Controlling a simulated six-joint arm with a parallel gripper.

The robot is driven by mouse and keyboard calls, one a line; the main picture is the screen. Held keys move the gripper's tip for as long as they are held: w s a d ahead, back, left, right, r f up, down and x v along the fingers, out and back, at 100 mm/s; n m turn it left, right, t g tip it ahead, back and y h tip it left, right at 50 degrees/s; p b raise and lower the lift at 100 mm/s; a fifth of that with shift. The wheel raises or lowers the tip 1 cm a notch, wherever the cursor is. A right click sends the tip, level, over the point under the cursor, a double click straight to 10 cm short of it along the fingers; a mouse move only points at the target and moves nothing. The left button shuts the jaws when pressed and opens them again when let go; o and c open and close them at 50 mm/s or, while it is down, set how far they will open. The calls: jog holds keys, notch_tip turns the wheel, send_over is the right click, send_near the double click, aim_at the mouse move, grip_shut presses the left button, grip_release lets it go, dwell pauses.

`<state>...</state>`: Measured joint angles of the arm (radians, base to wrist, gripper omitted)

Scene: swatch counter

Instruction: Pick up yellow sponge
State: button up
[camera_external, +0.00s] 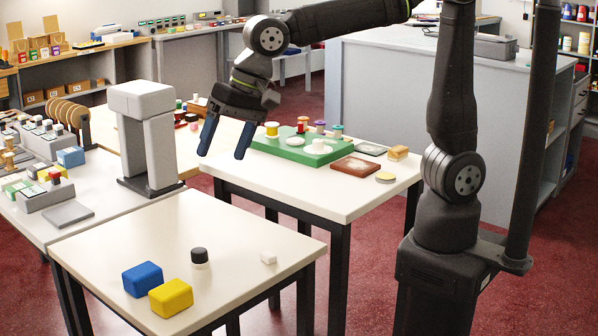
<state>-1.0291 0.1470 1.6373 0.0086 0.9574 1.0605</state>
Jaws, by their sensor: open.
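The yellow sponge (171,298) is a rounded block lying near the front of the low white table. A similar blue block (143,279) lies close beside it on the left. My gripper (225,145) hangs with its two blue fingers pointing down and apart. It is open and empty. In the picture it is above and to the right of the yellow sponge, well away from it, over the area between the tables. Nothing hides the sponge's top.
A black-capped jar (199,257) and a small white block (268,258) stand on the same table (235,230). A grey arch-shaped device (145,140) rises behind. A green tray (275,147) with spools sits on the right table. The front table's back half is clear.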

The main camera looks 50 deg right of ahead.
jog(key=n+g+h, duration=0.2)
jog(key=n+h, duration=0.2)
jog(key=n, duration=1.4)
send_over(170, 289)
notch_tip(170, 289, down, 13)
notch_tip(170, 289, down, 17)
jog(key=shift+f, duration=0.1)
jog(key=c, duration=1)
jog(key=shift+c, duration=0.2)
